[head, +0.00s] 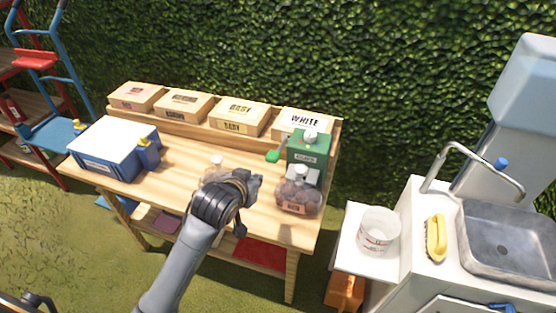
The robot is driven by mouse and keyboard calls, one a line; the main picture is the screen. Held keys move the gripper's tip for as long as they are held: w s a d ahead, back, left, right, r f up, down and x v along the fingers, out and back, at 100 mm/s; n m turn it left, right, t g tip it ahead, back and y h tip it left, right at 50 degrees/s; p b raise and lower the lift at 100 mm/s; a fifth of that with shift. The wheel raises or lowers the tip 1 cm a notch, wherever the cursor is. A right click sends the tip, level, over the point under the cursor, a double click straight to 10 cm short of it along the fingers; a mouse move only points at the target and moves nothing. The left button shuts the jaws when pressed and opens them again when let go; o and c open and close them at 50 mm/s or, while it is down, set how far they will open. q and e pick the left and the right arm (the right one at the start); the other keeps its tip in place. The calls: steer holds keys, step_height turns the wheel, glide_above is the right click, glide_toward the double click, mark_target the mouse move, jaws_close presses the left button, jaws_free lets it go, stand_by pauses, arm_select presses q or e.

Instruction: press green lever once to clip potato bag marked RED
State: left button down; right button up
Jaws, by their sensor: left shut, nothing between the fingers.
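The green clipping machine (309,147) stands at the right end of the wooden table. Its green lever (273,156) sticks out to the left. A clear bag of dark potatoes (300,193) sits in front of the machine. Its front tag is pinkish, with text too small to read. My left gripper (257,183) is shut and empty, over the table left of the bag and nearer to me than the lever, apart from the lever in the picture. Another bag or jar (214,166) shows partly behind my gripper, mostly hidden. My right gripper is out of view.
Wooden boxes (239,116) line the table's back; one box (303,122) reads WHITE. A blue box with a white lid (115,142) sits at the left end. A sink (510,238), yellow brush (436,238) and white bucket (378,231) are at right.

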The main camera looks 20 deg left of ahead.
arm_select(q)
steer(key=w+r+t, duration=0.2)
steer(key=w+r, duration=0.2)
steer(key=r, duration=0.2)
steer(key=p, duration=0.2)
glide_above(270, 160)
steer(key=w, duration=0.1)
step_height(270, 160, down, 4)
steer(key=shift+w+r, duration=0.1)
steer(key=f, duration=0.1)
steer(key=f+p, duration=0.1)
steer(key=shift+s+f, duration=0.3)
steer(key=shift+s, duration=0.1)
steer(key=shift+s+f, duration=0.2)
steer(key=shift+f, duration=0.4)
steer(key=shift+f, duration=0.1)
